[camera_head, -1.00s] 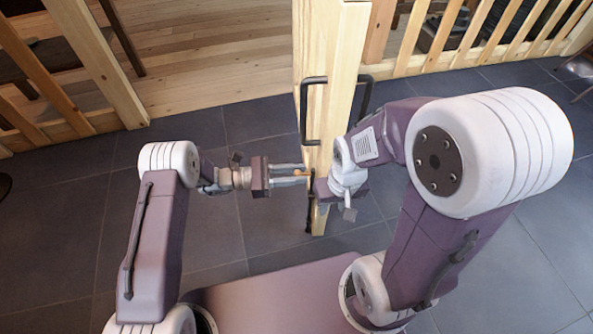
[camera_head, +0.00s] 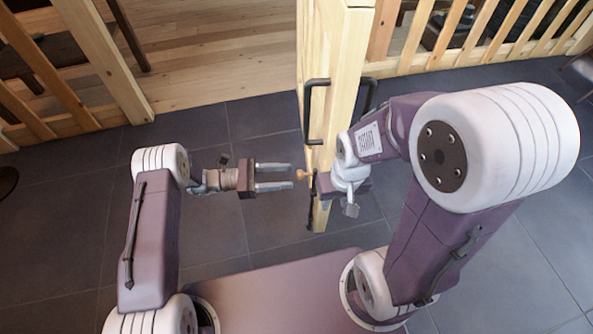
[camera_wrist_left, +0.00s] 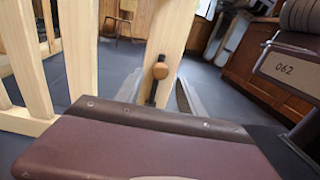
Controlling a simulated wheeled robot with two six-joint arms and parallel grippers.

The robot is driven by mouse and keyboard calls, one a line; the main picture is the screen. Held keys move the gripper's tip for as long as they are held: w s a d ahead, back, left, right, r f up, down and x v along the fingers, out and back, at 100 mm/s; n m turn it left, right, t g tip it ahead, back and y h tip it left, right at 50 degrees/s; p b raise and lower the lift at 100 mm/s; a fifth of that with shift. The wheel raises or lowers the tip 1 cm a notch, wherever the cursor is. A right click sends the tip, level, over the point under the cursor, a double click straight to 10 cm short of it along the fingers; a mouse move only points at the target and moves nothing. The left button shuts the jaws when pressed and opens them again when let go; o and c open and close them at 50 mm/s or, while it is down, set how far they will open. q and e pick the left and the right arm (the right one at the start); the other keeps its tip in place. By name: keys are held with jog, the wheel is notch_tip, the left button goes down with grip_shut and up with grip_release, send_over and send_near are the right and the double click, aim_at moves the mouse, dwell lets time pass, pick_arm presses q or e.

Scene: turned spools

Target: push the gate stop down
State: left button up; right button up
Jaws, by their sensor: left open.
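The gate stop is a dark rod (camera_head: 310,215) low on the pale wooden gate (camera_head: 341,70), with a round orange-brown knob (camera_head: 302,174). The knob also shows in the left wrist view (camera_wrist_left: 160,70), with the dark rod (camera_wrist_left: 151,97) below it. My left gripper (camera_head: 291,176) is open and empty. Its fingers point right at the knob, a short gap from it, at about its height in the picture. My right gripper (camera_head: 331,188) is at the gate's right side; its fingers are hidden or unclear.
A black handle (camera_head: 308,112) is on the gate above the knob, with another handle on the far face. Slatted wooden fences (camera_head: 480,40) stand left and right. The dark tiled floor (camera_head: 260,215) under my left gripper is clear.

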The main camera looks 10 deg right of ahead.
pick_arm(q)
jog(key=a, duration=0.2)
jog(key=a+p, duration=0.1)
jog(key=a, duration=0.1)
jog(key=shift+w, duration=0.3)
pick_arm(e)
jog(key=shift+r, duration=0.8)
